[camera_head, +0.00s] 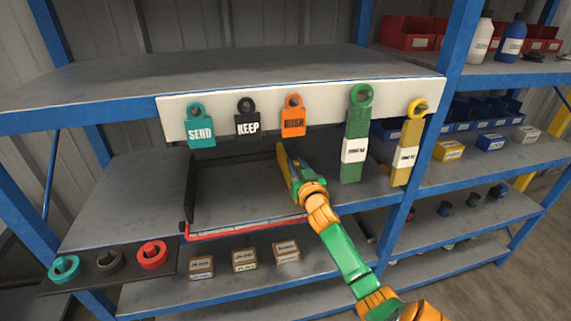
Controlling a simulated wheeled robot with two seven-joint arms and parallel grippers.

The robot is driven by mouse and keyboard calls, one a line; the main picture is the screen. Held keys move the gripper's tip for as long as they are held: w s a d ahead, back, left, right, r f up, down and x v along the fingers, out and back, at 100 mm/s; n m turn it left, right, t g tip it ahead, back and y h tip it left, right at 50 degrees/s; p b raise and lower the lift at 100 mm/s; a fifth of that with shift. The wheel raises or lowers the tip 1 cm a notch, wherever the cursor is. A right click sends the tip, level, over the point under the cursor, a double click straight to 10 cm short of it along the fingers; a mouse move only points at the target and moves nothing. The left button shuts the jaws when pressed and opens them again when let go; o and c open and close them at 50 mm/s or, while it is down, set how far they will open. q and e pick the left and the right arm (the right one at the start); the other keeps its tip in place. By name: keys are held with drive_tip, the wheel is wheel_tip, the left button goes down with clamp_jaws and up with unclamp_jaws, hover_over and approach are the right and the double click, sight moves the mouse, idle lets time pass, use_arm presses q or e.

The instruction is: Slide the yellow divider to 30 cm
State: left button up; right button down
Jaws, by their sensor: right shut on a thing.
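The yellow divider (283,163) stands upright in a dark open bay on the middle shelf, partly hidden by my right gripper. My right gripper (294,172) is shut on the divider. Its orange and green arm comes up from the lower right. A red and white strip (245,228), like a scale, runs along the bay's front edge; its marks are too small to read. The strip's right end is hidden behind my arm. A black side wall (190,192) closes the bay at the left. My left gripper is not in view.
A white board (270,92) above the bay carries hanging tags: SEND (201,133), KEEP (247,124), RUSH (293,122), a long green one (352,170) and a long yellow one (402,172). The bay floor left of the divider is clear. Small boxes (245,260) stand below.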

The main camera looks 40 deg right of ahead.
drive_tip(key=shift+s+d, duration=0.1)
drive_tip(key=shift+d, duration=0.05)
drive_tip(key=c, duration=0.7)
unclamp_jaws()
drive_tip(key=shift+d+f, duration=0.1)
drive_tip(key=v, duration=0.7)
drive_tip(key=shift+b, duration=0.3)
